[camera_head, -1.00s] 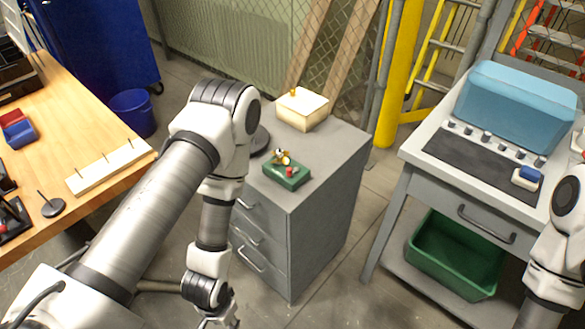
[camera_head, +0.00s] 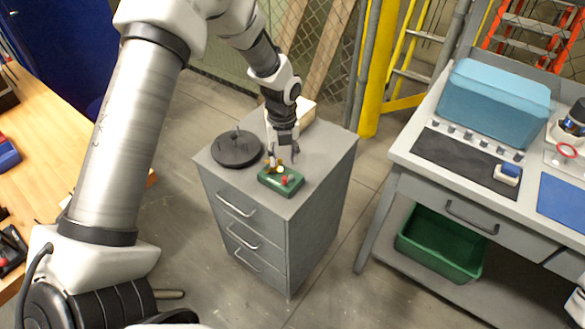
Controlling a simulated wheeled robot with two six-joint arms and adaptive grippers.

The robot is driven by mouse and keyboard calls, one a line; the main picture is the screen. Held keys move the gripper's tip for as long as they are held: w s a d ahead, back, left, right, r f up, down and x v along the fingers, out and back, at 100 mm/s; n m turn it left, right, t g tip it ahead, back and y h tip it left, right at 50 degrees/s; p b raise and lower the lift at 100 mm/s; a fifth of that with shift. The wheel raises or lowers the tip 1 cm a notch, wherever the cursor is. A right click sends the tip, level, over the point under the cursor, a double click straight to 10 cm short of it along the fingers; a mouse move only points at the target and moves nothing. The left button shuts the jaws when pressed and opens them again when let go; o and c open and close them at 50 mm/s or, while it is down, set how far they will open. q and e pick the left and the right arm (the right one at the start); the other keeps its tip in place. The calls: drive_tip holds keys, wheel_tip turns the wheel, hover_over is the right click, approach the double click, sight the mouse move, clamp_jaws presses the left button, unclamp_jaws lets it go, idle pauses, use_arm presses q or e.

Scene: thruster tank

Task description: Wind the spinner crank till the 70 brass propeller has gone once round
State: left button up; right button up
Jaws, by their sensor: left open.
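The spinner is a small green block (camera_head: 281,181) on top of a grey drawer cabinet. Its small brass propeller (camera_head: 271,164) stands at the back left of the block, partly hidden by my gripper. A red knob (camera_head: 285,181), which looks like the crank's handle, shows toward the front right of the block. My left gripper (camera_head: 283,157) points down just behind and above the block, its fingers open, close to the propeller. I cannot tell whether it touches anything.
A round dark stand (camera_head: 237,149) with upright pegs stands left of the spinner. A cream box (camera_head: 301,110) is behind my gripper. The cabinet top (camera_head: 325,160) is clear to the right. A grey workbench (camera_head: 410,152) with a blue case (camera_head: 495,100) stands at the right.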

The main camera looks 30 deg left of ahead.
sight(284, 178)
use_arm(q)
wheel_tip(284, 178, down, 8)
drive_tip(key=shift+r+p, duration=0.1)
drive_tip(key=shift+p, duration=0.3)
drive_tip(key=shift+d, duration=0.1)
drive_tip(key=shift+c, duration=0.3)
clamp_jaws()
